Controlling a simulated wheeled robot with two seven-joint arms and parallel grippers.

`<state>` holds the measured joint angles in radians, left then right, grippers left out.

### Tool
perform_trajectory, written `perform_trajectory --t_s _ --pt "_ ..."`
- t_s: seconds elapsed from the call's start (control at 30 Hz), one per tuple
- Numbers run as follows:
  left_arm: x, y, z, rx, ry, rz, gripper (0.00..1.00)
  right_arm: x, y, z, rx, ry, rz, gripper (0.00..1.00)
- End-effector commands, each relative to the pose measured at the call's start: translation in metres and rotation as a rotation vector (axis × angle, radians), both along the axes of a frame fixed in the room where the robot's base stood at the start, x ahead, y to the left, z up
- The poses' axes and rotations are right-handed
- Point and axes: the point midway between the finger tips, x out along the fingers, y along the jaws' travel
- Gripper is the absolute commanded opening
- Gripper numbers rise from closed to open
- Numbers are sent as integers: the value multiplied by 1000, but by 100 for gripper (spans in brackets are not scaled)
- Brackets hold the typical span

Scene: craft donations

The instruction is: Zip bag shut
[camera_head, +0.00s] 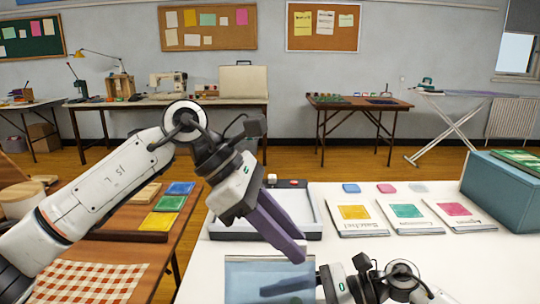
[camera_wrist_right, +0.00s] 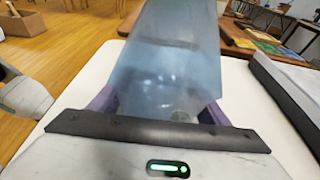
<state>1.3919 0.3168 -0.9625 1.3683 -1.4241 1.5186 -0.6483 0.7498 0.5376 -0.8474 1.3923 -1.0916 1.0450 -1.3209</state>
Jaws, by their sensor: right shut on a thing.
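The bag (camera_head: 238,283) is a clear, bluish zip bag at the front of the white table, partly cut off by the bottom edge of the head view. In the right wrist view the bag (camera_wrist_right: 175,60) rises from between the purple fingers of my right gripper (camera_wrist_right: 160,108), which is shut on it. My right gripper (camera_head: 285,287) comes in from the right in the head view. My left gripper (camera_head: 300,256) points down and right above the bag's upper right corner. Its purple fingers overlap, so the gap between them is unclear. The zip itself cannot be made out.
A grey-white tray (camera_head: 222,233) lies just behind the bag, partly behind my left gripper. Several cards with coloured squares (camera_head: 405,212) lie to the right. A teal box (camera_head: 500,192) stands at the far right. A wooden table (camera_head: 120,250) is on the left.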

Motion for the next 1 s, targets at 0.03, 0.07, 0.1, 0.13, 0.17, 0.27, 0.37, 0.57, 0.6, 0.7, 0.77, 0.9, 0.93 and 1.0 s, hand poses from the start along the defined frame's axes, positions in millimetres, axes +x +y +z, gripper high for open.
perform_trajectory --t_s 0.03,0.07,0.1,0.13,0.17,0.27,0.37,0.57,0.6,0.7,0.77,0.9,0.93,1.0 --pt "0 0 0 0 -1 1 27 0 0 0 0 0 0 57" --pt "0 0 0 0 -1 1 27 0 0 0 0 0 0 57" --pt "0 0 0 0 -1 1 23 0 0 0 0 0 0 57" --pt "0 0 0 0 -1 1 18 0 0 0 0 0 0 57" --pt "0 0 0 0 -1 1 13 0 0 0 0 0 0 57" --pt "0 0 0 0 -1 1 0 0 0 0 0 0 0 57" --pt "0 0 0 0 -1 1 0 0 0 0 0 0 0 57" --pt "0 -1 0 0 -1 1 0 0 0 0 0 0 0 57" --pt "0 -3 0 0 -1 -1 0 0 0 0 0 0 0 57" --pt "0 -4 0 -1 -1 0 0 0 0 0 0 0 1 57" --pt "0 -4 0 -1 -1 0 0 0 0 0 0 0 1 57" --pt "0 -4 0 0 -1 -1 20 0 0 0 0 0 1 57" --pt "0 -4 0 0 -1 -1 26 0 0 0 0 0 1 57" --pt "0 -4 0 0 0 0 34 0 0 0 0 0 1 57"
